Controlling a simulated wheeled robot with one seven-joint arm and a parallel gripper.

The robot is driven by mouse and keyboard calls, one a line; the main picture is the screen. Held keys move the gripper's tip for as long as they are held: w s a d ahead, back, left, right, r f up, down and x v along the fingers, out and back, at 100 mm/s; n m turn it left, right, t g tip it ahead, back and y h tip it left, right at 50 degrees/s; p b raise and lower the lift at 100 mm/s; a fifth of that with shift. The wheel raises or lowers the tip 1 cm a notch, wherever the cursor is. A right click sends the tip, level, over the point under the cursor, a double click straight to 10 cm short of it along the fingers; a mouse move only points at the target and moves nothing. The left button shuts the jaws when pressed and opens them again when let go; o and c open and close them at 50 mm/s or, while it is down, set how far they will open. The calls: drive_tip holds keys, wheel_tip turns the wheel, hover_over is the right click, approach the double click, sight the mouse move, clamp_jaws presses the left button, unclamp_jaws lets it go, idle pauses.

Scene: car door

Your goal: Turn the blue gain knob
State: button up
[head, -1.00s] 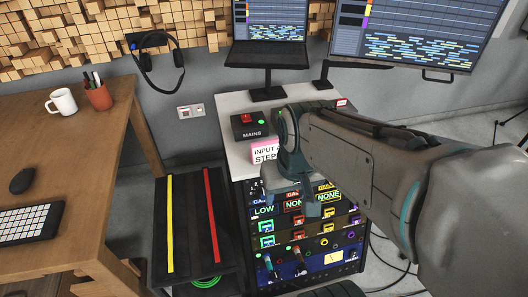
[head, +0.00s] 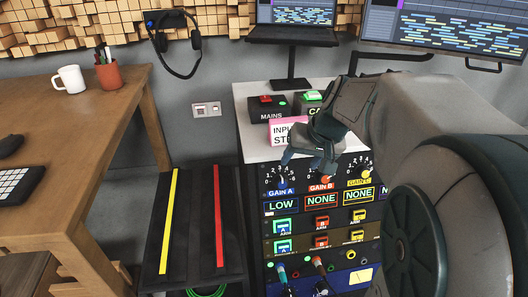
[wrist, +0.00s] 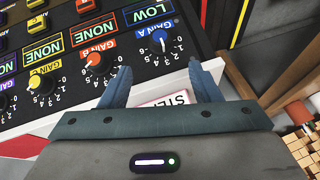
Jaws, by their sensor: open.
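The blue gain knob (head: 282,183), labelled GAIN A, is at the left of the rack panel's top row, above a display reading LOW. In the wrist view the blue knob (wrist: 159,36) lies just beyond my fingertips, roughly centred between them and not between the jaws. My gripper (head: 306,163) is open and empty, in front of the panel's upper edge, up and right of the knob in the head view. In the wrist view my gripper (wrist: 158,66) has its fingers spread, with a gap between them and the knob.
The orange GAIN B knob (wrist: 97,60) and yellow GAIN C knob (wrist: 42,83) sit beside it, their displays reading NONE. A pink-edged note card (head: 287,131) and MAINS box (head: 268,108) stand on the white rack top. A wooden desk (head: 70,130) is at left.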

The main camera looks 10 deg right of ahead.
sight(283, 182)
drive_tip(key=b+x, duration=0.5)
drive_tip(key=x, duration=0.9)
drive_tip(key=shift+r, duration=0.1)
drive_tip(key=c, duration=1)
